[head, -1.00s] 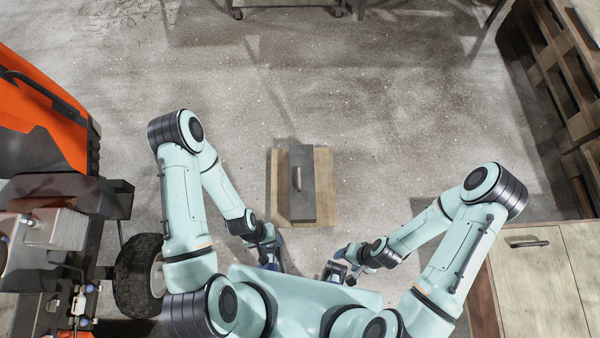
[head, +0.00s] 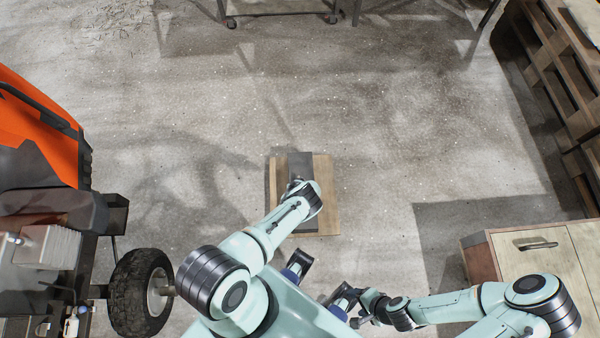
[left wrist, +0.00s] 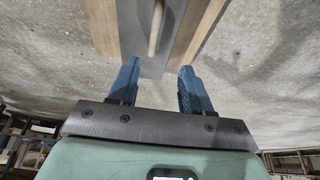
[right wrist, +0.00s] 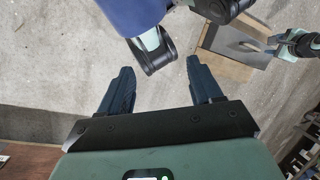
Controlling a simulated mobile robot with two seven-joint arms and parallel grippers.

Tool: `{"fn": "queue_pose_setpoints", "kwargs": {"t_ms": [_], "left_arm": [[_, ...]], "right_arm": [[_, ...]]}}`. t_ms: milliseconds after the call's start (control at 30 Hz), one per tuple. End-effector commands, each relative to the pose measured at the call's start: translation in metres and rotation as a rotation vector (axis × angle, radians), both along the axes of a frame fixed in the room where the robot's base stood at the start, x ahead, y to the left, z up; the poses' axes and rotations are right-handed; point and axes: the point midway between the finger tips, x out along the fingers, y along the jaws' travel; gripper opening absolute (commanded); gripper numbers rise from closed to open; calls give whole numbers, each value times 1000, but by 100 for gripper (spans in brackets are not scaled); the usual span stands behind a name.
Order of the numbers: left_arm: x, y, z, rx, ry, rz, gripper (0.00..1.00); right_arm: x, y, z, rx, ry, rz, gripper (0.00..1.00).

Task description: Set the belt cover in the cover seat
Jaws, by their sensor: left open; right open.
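The belt cover (head: 300,164) is a dark grey plate lying on a wooden board (head: 326,195) on the floor. Its pale bar handle (left wrist: 156,28) shows in the left wrist view. My left gripper (left wrist: 158,72) is open, its fingers pointing at the near end of the cover, apart from the handle. In the head view my left arm hides this gripper and part of the cover. The right wrist view shows the cover (right wrist: 236,42) with the left gripper beside it. My right gripper (head: 360,318) is open and empty, low in the head view. I cannot identify the cover seat.
An orange machine (head: 38,135) with a black tyre (head: 140,290) stands at the left. A wooden cabinet (head: 540,265) stands at the right, with pallets (head: 545,75) behind it. The concrete floor around the board is clear.

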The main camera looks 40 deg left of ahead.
Motion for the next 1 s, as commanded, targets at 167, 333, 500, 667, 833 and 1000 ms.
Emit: {"fn": "queue_pose_setpoints", "kwargs": {"t_ms": [167, 333, 500, 667, 833, 1000], "left_arm": [[9, -5, -12, -2, -19, -7, 49], [15, 1, -32, -3, -21, -2, 49], [20, 6, -50, -1, -20, -4, 49], [26, 10, -67, -1, -19, -5, 49], [30, 13, -77, -1, -18, -4, 49], [33, 14, -79, -1, -19, -7, 49]], "right_arm": [[-3, 0, -12, -1, 2, 0, 64], [-7, 0, -38, -1, 1, -3, 64], [2, -1, -59, -7, -31, -10, 64], [13, -2, -78, -15, -68, -19, 64], [25, -5, -93, -27, -105, -31, 64], [30, -7, -96, -32, -119, -36, 64]]}}
